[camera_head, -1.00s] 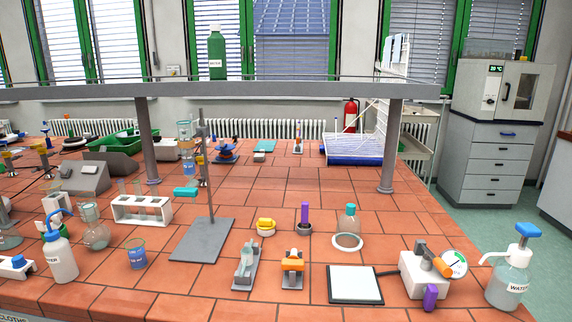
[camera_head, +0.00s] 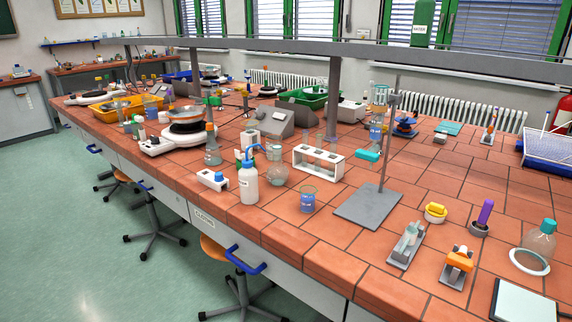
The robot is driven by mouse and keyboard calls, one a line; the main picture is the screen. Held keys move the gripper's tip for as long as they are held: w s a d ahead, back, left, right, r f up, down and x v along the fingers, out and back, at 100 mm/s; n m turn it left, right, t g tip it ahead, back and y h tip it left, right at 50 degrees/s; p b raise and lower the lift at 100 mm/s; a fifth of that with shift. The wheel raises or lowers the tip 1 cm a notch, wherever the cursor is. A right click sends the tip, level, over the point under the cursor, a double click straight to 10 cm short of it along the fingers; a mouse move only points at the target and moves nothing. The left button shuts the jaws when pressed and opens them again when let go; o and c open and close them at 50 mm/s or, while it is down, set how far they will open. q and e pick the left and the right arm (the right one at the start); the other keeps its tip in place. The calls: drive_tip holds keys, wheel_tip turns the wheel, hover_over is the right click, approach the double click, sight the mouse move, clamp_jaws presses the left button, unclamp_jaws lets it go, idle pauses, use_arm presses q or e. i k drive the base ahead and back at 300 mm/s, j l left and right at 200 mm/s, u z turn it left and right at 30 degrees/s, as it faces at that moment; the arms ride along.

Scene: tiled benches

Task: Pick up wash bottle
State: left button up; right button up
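A white wash bottle (camera_head: 249,184) with a blue cap and bent blue spout stands upright on the tiled bench (camera_head: 330,238), near its front edge. A small label shows on its side. A round flask (camera_head: 276,174) stands just right of it and a white block with a blue knob (camera_head: 213,180) lies to its left. Neither of my grippers shows in the head view.
A beaker of blue liquid (camera_head: 308,200), a test tube rack (camera_head: 319,161) and a retort stand (camera_head: 368,207) are to the right of the bottle. A hotplate (camera_head: 180,138) is to the left. Stools (camera_head: 238,270) stand under the front edge. Open floor (camera_head: 60,220) lies at left.

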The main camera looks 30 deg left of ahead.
sight(248, 174)
drive_tip(key=u, duration=1.2)
